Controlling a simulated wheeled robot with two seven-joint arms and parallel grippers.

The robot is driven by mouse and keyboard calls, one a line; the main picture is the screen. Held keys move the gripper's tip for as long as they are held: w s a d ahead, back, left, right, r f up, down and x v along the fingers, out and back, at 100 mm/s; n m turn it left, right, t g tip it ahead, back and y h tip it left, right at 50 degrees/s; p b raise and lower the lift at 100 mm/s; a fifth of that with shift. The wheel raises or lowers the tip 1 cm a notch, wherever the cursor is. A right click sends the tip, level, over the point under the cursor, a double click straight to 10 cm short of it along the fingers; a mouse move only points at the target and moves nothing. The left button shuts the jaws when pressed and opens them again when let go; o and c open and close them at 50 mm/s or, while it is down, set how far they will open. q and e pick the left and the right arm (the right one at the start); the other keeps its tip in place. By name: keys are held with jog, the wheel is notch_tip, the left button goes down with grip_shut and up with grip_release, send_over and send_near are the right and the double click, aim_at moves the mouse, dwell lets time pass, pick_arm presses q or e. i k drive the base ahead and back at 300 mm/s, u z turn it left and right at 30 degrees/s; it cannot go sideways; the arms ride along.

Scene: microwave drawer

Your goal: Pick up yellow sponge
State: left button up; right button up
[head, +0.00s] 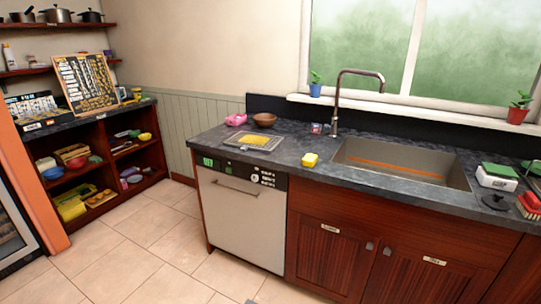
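A small yellow block that looks like the sponge (310,160) lies on the dark stone counter (285,162), left of the sink and near the front edge. Nothing touches it in the head view. A flat yellow item (254,140) also lies on a grey board or tray further left on the counter; I cannot tell what it is. Neither of my grippers shows in this view.
The sink (400,160) with a tall faucet (338,100) is set in the counter. A brown bowl (264,119) and a pink item (236,119) stand at the back left. A white dishwasher (240,218) is below. The tiled floor (150,245) in front is clear.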

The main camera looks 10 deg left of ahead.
aim_at(309, 160)
jog(key=u, duration=0.3)
jog(key=i, duration=0.85)
jog(key=z, duration=0.05)
